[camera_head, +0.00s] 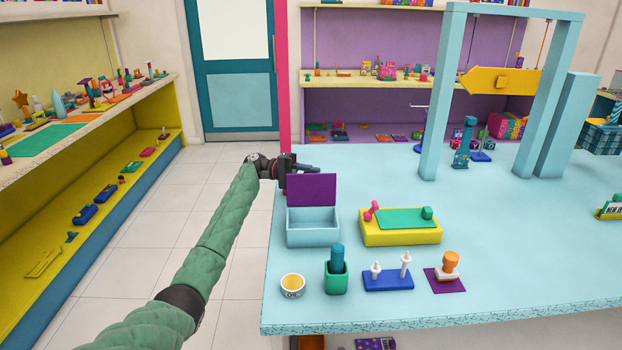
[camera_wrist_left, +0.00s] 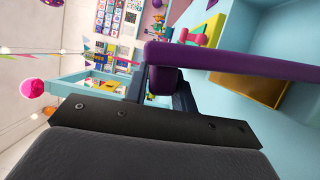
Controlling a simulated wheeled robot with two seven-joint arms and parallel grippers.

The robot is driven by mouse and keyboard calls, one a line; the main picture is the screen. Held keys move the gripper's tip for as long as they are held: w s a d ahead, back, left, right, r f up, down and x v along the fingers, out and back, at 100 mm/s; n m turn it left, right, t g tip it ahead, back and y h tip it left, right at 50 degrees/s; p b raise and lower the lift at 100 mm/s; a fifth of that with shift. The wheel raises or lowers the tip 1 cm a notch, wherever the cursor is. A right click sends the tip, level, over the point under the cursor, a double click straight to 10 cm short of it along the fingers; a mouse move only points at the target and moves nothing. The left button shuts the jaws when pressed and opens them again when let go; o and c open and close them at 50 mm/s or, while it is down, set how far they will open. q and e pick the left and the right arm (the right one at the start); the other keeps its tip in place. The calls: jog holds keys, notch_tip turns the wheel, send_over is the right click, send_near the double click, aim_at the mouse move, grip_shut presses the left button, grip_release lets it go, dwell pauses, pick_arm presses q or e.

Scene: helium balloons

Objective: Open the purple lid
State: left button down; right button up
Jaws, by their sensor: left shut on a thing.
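The purple lid (camera_head: 311,190) stands raised, about upright, at the back edge of the light blue box (camera_head: 313,237). The box is open toward the front and no contents show. My left gripper (camera_head: 303,169) is behind the top of the lid. In the left wrist view the lid (camera_wrist_left: 240,62) appears nearly edge-on, and my left gripper (camera_wrist_left: 163,88) is shut on the lid's small purple knob (camera_wrist_left: 163,80). In the head view the lid hides part of the fingers. My right gripper is in neither view.
Right of the box is a yellow block (camera_head: 400,238) with a green top. In front stand a small cup (camera_head: 292,285), a green holder (camera_head: 336,280), a blue peg base (camera_head: 388,281) and an orange-topped stamp (camera_head: 449,264). A light blue frame (camera_head: 435,110) stands at the back right.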

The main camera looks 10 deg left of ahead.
pick_arm(q)
jog(key=shift+f, duration=0.1)
jog(key=c, duration=1.2)
grip_release()
jog(key=shift+w+f, duration=0.1)
jog(key=shift+a, duration=0.15)
